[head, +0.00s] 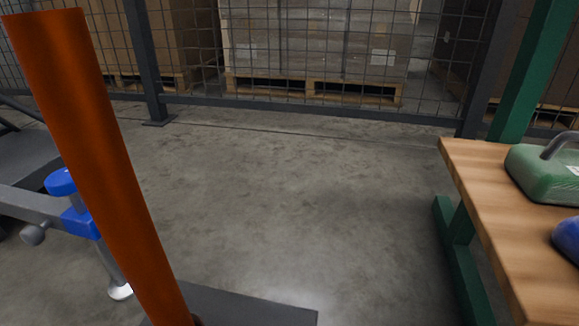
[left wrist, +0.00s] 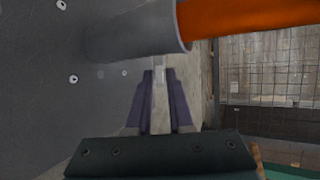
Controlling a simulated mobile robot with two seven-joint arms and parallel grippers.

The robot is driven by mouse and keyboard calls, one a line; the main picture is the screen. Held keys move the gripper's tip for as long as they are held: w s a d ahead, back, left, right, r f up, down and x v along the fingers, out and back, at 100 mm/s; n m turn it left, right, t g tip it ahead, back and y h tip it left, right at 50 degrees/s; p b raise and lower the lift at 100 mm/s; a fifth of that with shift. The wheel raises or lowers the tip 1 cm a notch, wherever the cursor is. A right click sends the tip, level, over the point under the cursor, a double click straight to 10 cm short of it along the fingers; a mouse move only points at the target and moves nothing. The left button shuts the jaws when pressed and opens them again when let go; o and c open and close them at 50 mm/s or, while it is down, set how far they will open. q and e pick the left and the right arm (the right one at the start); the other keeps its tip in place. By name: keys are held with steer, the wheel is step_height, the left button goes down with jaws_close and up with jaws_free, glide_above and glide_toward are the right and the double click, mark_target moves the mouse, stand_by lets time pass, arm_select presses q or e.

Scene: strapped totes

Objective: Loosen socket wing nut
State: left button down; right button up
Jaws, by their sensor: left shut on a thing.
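An orange pole (head: 103,160) slants from the upper left to the bottom of the head view. In the left wrist view the orange pole (left wrist: 250,16) comes out of the open end of a grey tubular socket (left wrist: 135,33). My left gripper (left wrist: 159,74) is beneath the socket near its open end, its two purple fingers close together. It is shut on a small pale metal piece, the wing nut (left wrist: 160,72), mostly hidden between the fingers. The left gripper does not show in the head view, and my right gripper is in neither view.
A dark grey plate (left wrist: 50,85) with bolts is left of the socket. A wooden-topped bench (head: 480,200) with a green frame holds a green case (head: 545,172) and a blue object (head: 568,238). Mesh fencing (head: 310,50) closes the back. Concrete floor (head: 300,190) is clear between.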

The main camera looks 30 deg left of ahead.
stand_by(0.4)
arm_select(q)
steer(key=c, duration=1)
jaws_free()
steer(key=shift+o, duration=0.2)
steer(key=shift+s+d+r, duration=0.15)
steer(key=shift+s+r, duration=0.05)
steer(key=shift+s, duration=0.05)
steer(key=p+v, duration=0.3)
steer(key=v, duration=0.6)
steer(key=shift+s, duration=0.1)
